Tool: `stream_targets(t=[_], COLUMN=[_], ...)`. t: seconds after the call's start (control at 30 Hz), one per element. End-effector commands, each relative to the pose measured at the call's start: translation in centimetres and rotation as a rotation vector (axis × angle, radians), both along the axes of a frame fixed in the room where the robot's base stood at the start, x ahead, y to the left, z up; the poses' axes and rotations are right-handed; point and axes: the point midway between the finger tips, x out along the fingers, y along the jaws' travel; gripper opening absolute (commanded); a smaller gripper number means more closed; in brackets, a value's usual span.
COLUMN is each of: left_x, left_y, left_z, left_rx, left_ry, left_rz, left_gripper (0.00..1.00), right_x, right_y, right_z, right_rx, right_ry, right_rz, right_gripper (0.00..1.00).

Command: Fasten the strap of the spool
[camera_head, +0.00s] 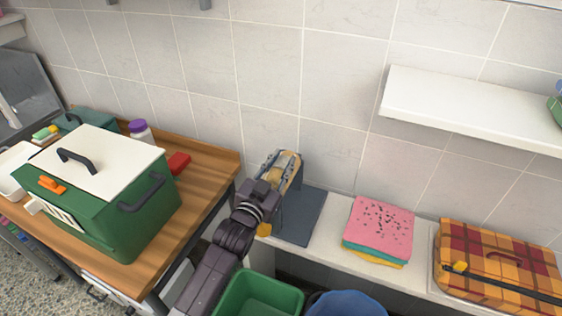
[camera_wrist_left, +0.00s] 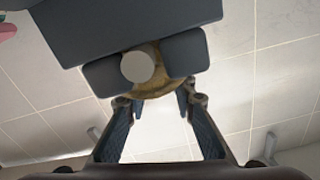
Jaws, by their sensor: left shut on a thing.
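My left gripper (camera_head: 281,162) reaches up to the wall-side ledge, its fingers shut around a tan rounded thing, which looks like the spool (camera_head: 288,166). In the left wrist view the fingertips (camera_wrist_left: 158,100) sit on either side of its golden rim (camera_wrist_left: 150,93). A pale round disc (camera_wrist_left: 143,66) shows in front of it, between dark grey-blue blocks. A grey-blue panel (camera_head: 302,216) lies beside and below the gripper. I cannot make out the strap or whether it is fastened; the arm hides part of this area. My right gripper is not in view.
A green box with a white lid (camera_head: 100,160) stands on the wooden counter (camera_head: 215,165) at left. Folded towels (camera_head: 380,228) and a plaid case (camera_head: 497,265) are on the white ledge (camera_head: 332,235). A green bin (camera_head: 258,293) and blue bin (camera_head: 345,304) stand below; a shelf (camera_head: 470,105) juts out above.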

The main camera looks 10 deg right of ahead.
Motion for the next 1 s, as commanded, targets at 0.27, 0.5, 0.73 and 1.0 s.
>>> stream_targets(t=[0.27,0.5,0.73,1.0], left_x=[-0.2,-0.1,-0.4,-3.4], left_y=[-0.1,-0.1,0.2,2.2], left_z=[-0.7,-0.4,-0.3,-0.4], left_rx=[0.002,0.001,0.000,0.000], left_ry=[0.014,0.008,0.006,0.007], left_rz=[-0.003,-0.001,-0.001,-0.001], left_gripper=[0.39,0.39,0.39,0.39], right_x=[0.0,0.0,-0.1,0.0], right_y=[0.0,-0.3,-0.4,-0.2], right_z=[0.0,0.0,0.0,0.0], right_rx=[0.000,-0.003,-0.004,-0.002], right_ry=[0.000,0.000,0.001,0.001], right_rz=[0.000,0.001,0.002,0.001], right_gripper=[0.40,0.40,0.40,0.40])
